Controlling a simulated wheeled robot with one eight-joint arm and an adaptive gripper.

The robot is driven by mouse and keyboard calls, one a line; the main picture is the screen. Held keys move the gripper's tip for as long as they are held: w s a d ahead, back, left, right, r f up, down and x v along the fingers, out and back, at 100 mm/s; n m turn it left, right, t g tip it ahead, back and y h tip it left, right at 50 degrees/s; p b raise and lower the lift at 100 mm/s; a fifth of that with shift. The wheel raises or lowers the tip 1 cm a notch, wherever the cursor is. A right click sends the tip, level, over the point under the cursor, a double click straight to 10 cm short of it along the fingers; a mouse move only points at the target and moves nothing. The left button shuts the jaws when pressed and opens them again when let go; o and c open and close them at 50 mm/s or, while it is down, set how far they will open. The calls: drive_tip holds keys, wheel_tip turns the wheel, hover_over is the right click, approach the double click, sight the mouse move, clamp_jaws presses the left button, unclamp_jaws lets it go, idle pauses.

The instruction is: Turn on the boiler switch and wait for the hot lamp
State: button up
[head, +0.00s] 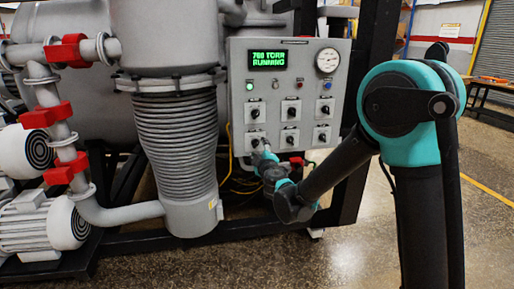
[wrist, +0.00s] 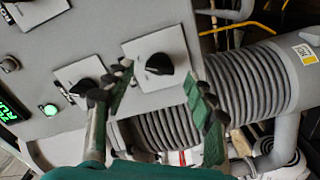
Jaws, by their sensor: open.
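The grey control panel (head: 237,130) carries a green display (head: 269,59) reading about "760 TORR RUNNING". Below it are a lit green lamp (head: 249,86) and other small lamps, then two rows of black rotary switches. Their labels are too small to read, so I cannot tell which is the boiler switch or the hot lamp. My gripper (wrist: 160,80) is open at the lower-left switch (wrist: 160,66); its fingers stand either side of the knob, with visible gaps. The upper-left switch (wrist: 84,88) is beside the left finger. The green lamp also shows in the wrist view (wrist: 49,109).
A ribbed bellows column (head: 176,145) stands close left of the panel. Pipes with red clamps (head: 66,175) and motors (head: 38,225) are farther left. A round gauge (head: 327,61) sits at the panel's upper right. Open floor (head: 360,250) lies in front.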

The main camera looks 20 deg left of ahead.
drive_tip(key=v, duration=0.9)
drive_tip(key=w+d+f+m+g+h, duration=0.15)
drive_tip(key=d+m+h, duration=0.25)
drive_tip(key=d, duration=0.7)
drive_tip(key=w+d+f+m+h, duration=0.1)
drive_tip(key=d+f+m+h, duration=0.25)
drive_tip(key=d, duration=0.75)
drive_tip(key=w+d+f+m+g+h, duration=0.1)
drive_tip(key=d+f+m+h, duration=0.2)
drive_tip(key=d, duration=0.8)
drive_tip(key=s+d+f+m+g+h, duration=0.1)
drive_tip(key=s+d+f+m+g, duration=0.45)
drive_tip(key=s+d, duration=0.5)
drive_tip(key=s+d+f+m+g+y, duration=0.1)
drive_tip(key=s+f+m+g+y, duration=0.1)
drive_tip(key=s+f, duration=0.4)
drive_tip(key=shift+s+d+g, duration=0.35)
drive_tip(key=shift+s+g, duration=0.25)
drive_tip(key=shift+s, duration=2.05)
